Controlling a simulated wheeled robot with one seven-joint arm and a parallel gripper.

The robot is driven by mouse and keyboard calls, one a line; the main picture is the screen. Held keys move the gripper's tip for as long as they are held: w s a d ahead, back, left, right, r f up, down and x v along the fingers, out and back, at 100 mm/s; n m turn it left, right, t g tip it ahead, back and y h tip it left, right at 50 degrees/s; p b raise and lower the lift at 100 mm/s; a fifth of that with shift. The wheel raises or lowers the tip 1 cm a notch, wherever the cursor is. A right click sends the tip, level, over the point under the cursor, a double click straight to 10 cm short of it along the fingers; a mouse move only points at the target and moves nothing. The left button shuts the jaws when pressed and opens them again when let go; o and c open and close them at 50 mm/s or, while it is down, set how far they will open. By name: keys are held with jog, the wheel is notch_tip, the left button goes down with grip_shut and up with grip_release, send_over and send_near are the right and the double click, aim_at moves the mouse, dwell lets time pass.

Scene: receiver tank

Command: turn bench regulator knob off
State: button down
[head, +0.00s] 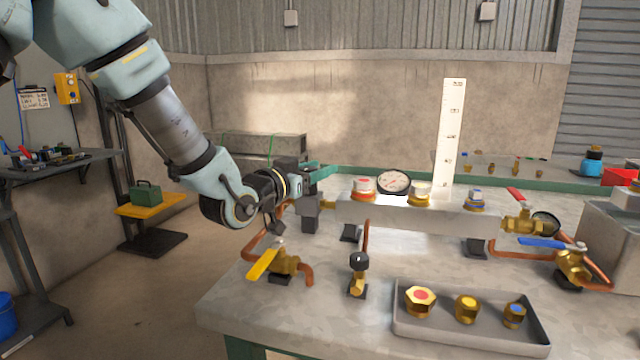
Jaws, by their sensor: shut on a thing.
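My gripper (306,187) reaches in from the left, above the left end of the bench. Its jaws are shut at the dark grey block (309,216) at the left end of the grey manifold bar (400,213). The bench regulator knob seems to be between the jaws; my gripper hides it, so its setting cannot be read. A round pressure gauge (394,182) stands behind the bar, too small to read for certain.
A yellow-handled valve (284,263) and a black-knobbed brass valve (358,270) stand in front of the bar. A tray (470,335) of brass caps lies at the front. Red-handled (520,215) and blue-handled (570,262) valves are at right. A white scale (450,135) stands behind.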

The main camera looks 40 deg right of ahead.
jog(key=shift+w+a+f+n+t+y+b, duration=0.1)
jog(key=shift+n+t+y+b, duration=0.15)
jog(key=shift+n+t+b, duration=0.4)
jog(key=shift+w+n+t+y+b, duration=0.1)
jog(key=shift+n+t+y+b, duration=0.25)
jog(key=shift+t, duration=0.5)
jog(key=shift+c, duration=1.8)
grip_release()
jog(key=shift+r, duration=0.2)
notch_tip(320, 180, up, 10)
jog(key=shift+f, duration=0.1)
